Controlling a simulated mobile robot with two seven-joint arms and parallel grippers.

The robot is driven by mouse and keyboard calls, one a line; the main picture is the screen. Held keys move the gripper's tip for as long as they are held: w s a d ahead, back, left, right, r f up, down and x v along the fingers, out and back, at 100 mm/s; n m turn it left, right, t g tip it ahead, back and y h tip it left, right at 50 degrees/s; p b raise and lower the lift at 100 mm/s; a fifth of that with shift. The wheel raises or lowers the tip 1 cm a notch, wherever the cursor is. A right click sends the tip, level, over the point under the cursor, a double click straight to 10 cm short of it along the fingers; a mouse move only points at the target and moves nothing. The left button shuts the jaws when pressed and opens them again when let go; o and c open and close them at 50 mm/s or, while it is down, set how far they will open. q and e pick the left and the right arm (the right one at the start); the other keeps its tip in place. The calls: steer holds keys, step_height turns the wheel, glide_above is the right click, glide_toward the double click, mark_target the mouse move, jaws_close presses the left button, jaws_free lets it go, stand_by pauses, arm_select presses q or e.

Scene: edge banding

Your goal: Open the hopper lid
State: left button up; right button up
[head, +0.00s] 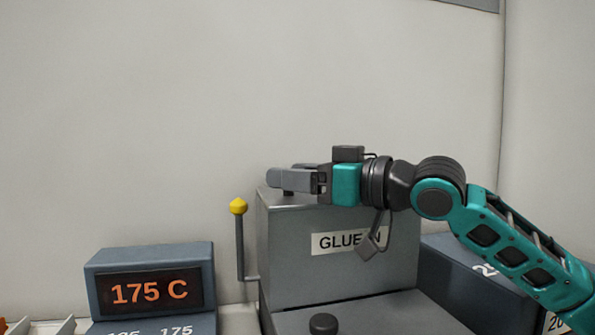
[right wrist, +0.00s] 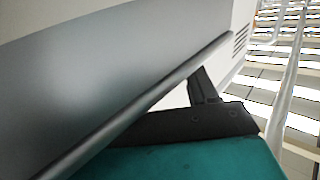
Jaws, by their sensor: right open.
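The grey glue machine (head: 290,250), with a label that starts "GLUE" and is partly hidden by my arm, stands in the middle of the head view. A lower grey surface (head: 370,312) with a round black knob (head: 323,323) lies in front of it; I cannot tell for certain which part is the hopper lid. My right gripper (head: 280,181) is open, its fingers pointing left at the machine's top edge. I cannot tell whether it touches. In the right wrist view, a grey panel (right wrist: 90,75) with a rounded edge runs close past the gripper. My left gripper is not in view.
A lever with a yellow knob (head: 239,206) stands at the machine's left side. A display reading 175 C (head: 150,290) is at the lower left. A dark blue box (head: 480,275) stands right of the machine, behind my right arm. Pale walls close in the back and right.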

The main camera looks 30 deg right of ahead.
jaws_close()
stand_by(0.5)
